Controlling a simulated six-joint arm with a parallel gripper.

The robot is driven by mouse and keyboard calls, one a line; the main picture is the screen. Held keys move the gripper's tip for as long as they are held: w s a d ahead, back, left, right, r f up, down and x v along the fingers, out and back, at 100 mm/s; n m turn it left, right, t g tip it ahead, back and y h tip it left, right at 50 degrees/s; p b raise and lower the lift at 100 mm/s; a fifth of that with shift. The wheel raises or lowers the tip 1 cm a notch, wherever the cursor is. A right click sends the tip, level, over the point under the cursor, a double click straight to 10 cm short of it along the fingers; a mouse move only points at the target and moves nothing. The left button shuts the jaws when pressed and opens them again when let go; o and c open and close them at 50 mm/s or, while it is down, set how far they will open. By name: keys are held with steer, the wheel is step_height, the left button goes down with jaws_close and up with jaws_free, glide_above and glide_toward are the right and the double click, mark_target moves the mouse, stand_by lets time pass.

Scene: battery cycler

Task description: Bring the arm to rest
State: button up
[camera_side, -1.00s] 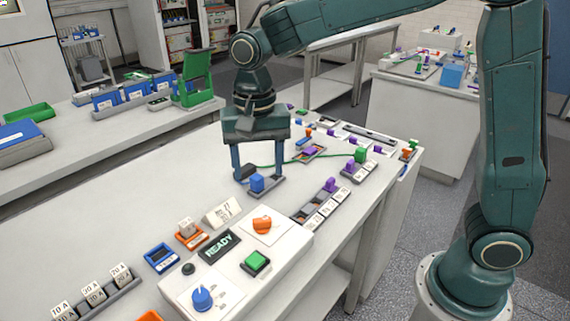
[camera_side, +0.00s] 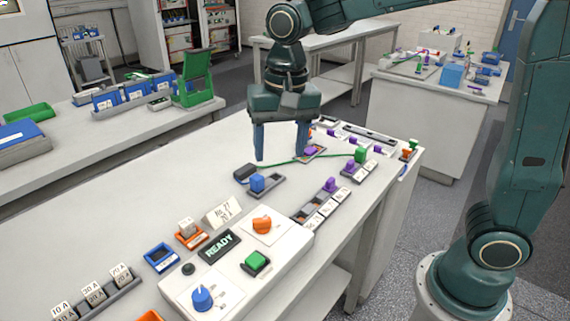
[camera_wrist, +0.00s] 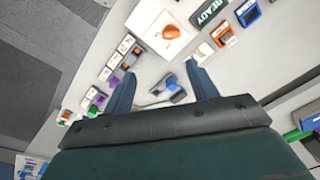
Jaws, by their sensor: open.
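My gripper (camera_side: 281,156) is open and empty, with its two blue fingers pointing down above the white workbench (camera_side: 130,200). A blue block in a grey holder (camera_side: 258,183) stands on the bench, just in front of and below the fingers in the side view. In the wrist view my gripper (camera_wrist: 162,82) shows its fingers spread apart, with the blue block (camera_wrist: 172,86) seen between them and farther off. The fingers are clear of the block.
The control box with a READY display (camera_side: 219,246), a green button (camera_side: 257,261) and an orange knob (camera_side: 262,223) stands at the front. A row of white tiles (camera_side: 318,211) lies to the right. A green cable (camera_side: 300,160) crosses the bench behind the blue block.

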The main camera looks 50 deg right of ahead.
steer(key=s+d+n+t, duration=0.2)
steer(key=s+d+n, duration=0.1)
steer(key=s, duration=0.6)
steer(key=s+d+r+n+t, duration=0.1)
steer(key=s+d+n+t, duration=0.1)
steer(key=s+d, duration=0.4)
steer(key=s+n, duration=0.1)
steer(key=s, duration=0.2)
steer(key=shift+r+n+t, duration=0.2)
steer(key=shift+n+t, duration=0.1)
steer(key=shift+n, duration=0.1)
